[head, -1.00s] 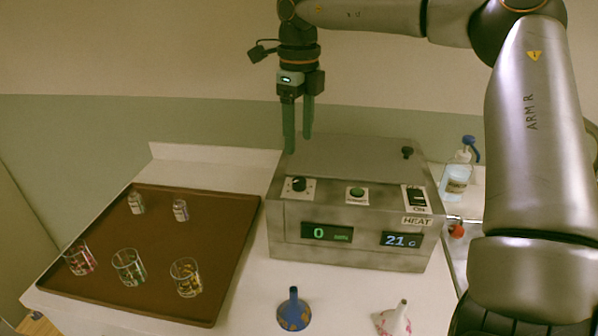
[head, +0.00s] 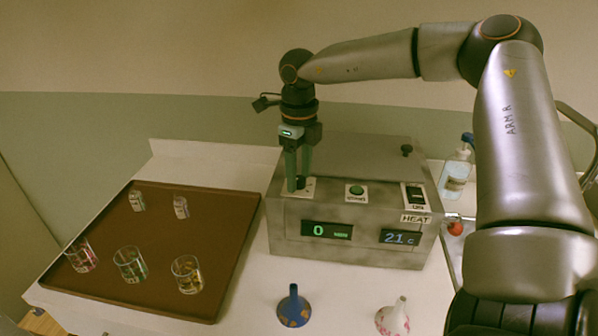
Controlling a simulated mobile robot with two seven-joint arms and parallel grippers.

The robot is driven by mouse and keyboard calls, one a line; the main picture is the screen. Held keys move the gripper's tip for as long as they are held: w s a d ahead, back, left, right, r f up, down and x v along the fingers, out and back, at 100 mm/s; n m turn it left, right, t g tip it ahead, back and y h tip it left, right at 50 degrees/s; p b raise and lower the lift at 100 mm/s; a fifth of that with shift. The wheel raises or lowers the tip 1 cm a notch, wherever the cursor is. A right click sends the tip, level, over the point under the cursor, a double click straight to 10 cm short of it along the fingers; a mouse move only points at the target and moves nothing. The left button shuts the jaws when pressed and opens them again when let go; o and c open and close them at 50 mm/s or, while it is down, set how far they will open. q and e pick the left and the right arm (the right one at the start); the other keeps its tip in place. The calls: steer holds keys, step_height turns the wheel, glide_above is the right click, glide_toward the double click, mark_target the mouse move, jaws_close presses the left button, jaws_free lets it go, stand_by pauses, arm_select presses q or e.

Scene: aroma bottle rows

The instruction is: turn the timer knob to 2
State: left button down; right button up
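The metal heater box (head: 350,252) stands in the middle of the white table. Its timer knob (head: 300,183) is a small black knob on a white plate at the left of the top front, and the green display (head: 326,230) below it reads 0 min. My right gripper (head: 297,184) points down at the knob, with its green fingers at either side of it. The fingers partly cover the knob, and I cannot tell whether they touch it. My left gripper is not in view.
A green button (head: 356,192) and a heat switch (head: 415,196) sit right of the knob; another display (head: 400,238) reads 21 C. A brown tray (head: 225,245) with vials and glasses lies left. Blue (head: 294,308) and white (head: 393,317) funnels stand in front; a pump bottle (head: 454,178) stands right.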

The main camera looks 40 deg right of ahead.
jaws_close()
stand_by(0.5)
steer(key=m+b, duration=0.3)
steer(key=shift+f, duration=0.15)
steer(key=m+b, duration=0.3)
steer(key=m, duration=0.1)
steer(key=shift+m, duration=0.4)
steer(key=m+b, duration=0.1)
steer(key=m, duration=0.1)
steer(key=shift+m, duration=0.4)
steer(key=m, duration=0.2)
steer(key=shift+m, duration=0.4)
steer(key=m, duration=0.2)
steer(key=shift+r+m+b, duration=0.2)
steer(key=shift+m+b, duration=0.1)
steer(key=shift+m, duration=1.8)
